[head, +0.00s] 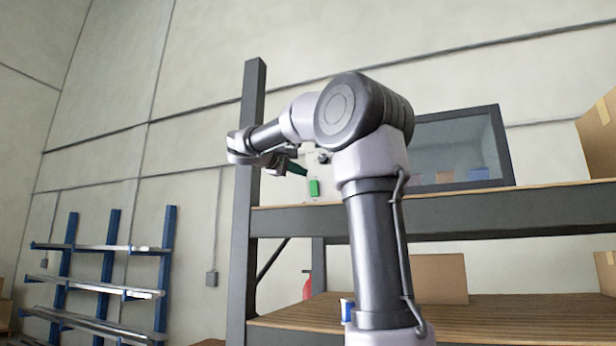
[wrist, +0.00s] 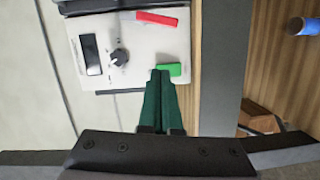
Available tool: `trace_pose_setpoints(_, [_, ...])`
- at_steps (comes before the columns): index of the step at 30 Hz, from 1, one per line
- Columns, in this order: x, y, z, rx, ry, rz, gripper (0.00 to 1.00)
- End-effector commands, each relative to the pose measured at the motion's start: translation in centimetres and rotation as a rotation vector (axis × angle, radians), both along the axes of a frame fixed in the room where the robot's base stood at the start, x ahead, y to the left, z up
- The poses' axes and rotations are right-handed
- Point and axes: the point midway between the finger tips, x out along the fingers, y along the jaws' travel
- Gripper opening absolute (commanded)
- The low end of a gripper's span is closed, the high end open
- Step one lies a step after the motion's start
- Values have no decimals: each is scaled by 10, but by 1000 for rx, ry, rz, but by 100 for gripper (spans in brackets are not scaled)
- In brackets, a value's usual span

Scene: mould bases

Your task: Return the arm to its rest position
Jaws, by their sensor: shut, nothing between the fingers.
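My gripper (wrist: 163,76) is shut and empty, its two green fingers together in the wrist view. It also shows in the head view (head: 298,168), at the end of my raised, bent arm. The fingertips are close to a green button (wrist: 169,70) on a pale control box (wrist: 148,70); I cannot tell whether they touch it. The box also carries a red switch (wrist: 157,18), a dark knob (wrist: 119,57) and a dark display (wrist: 91,54). In the head view the box (head: 323,191) is partly hidden behind my arm.
A shelving rack with a dark upright (head: 247,190) and an upper shelf (head: 470,214) stands close behind my arm. Cardboard boxes (head: 438,278) and a blue-and-white can (head: 347,309) are on it. A blue rack (head: 114,255) with metal bars stands left. Open space lies between the racks.

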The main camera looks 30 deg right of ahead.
Motion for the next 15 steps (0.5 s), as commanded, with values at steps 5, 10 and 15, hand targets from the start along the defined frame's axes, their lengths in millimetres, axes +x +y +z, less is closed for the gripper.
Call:
trace_pose_setpoints(5, [-4,9,0,0,1,1,0])
trace_pose_setpoints(10, [-4,10,0,1,1,0,0])
trace_pose_setpoints(15, [-4,10,0,1,0,0,0])
